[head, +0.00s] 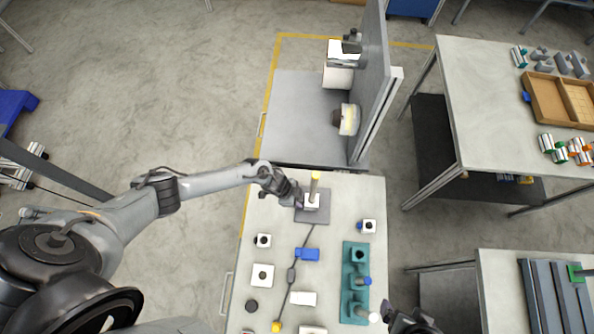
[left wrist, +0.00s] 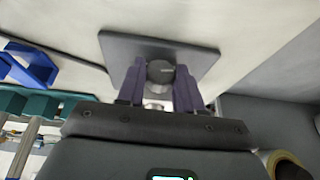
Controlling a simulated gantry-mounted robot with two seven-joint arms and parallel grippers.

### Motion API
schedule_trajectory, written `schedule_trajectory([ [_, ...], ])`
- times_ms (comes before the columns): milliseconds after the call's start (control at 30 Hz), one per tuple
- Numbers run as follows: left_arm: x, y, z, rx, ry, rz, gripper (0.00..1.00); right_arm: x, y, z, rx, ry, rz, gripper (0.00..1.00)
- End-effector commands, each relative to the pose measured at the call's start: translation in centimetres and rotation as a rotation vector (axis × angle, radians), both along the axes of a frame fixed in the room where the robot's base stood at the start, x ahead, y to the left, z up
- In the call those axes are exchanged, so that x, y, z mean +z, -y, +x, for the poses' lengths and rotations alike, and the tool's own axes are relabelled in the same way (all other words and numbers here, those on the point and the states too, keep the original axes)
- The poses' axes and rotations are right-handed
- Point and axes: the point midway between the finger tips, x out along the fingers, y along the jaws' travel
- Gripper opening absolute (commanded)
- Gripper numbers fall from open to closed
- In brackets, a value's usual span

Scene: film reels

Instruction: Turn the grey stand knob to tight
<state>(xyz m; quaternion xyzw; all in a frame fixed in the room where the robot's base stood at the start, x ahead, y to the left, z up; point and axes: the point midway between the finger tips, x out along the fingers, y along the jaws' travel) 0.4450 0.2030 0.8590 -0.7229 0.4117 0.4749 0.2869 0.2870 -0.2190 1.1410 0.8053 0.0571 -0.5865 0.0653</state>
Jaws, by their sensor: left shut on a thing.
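The stand is a square grey base plate (head: 318,213) with a short white post and a yellow top (head: 315,177), at the far end of the light workbench. Its grey knob (left wrist: 160,73) shows in the left wrist view between the two dark fingers, with a pale mark on its face. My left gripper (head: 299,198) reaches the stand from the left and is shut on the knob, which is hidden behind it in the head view. My right gripper (head: 412,322) is at the bottom edge, partly cut off, away from the stand; its jaws are unclear.
An upright grey panel (head: 371,85) stands on the grey cabinet beyond the stand. Another table (head: 480,110) stands at right, across a gap.

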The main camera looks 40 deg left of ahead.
Motion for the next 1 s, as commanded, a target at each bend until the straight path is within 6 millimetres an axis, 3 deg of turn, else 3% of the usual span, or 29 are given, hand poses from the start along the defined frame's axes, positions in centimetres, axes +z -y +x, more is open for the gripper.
schedule_trajectory([
  [100, 0.02, 0.13, -0.52, -0.001, 0.083, 0.051, 0.05, 0.89, -0.01, 0.02, 0.000, 0.002, 0.000, 1.00],
  [400, -0.33, 0.23, -0.67, 0.000, 0.262, 0.153, 0.05, 0.58, -0.12, 0.03, -0.003, 0.001, 0.005, 1.00],
  [833, -0.20, 0.16, -0.63, 0.001, 0.297, 0.176, 0.05, 0.53, -0.22, 0.02, -0.006, 0.001, 0.010, 1.00],
  [867, -0.20, 0.16, -0.63, 0.002, 0.297, 0.176, 0.37, 0.54, -0.22, 0.02, -0.006, 0.001, 0.010, 1.00],
  [1000, -0.17, 0.18, -0.61, 0.002, 0.297, 0.176, 0.58, 0.53, -0.21, 0.01, -0.005, 0.001, 0.009, 1.00],
])
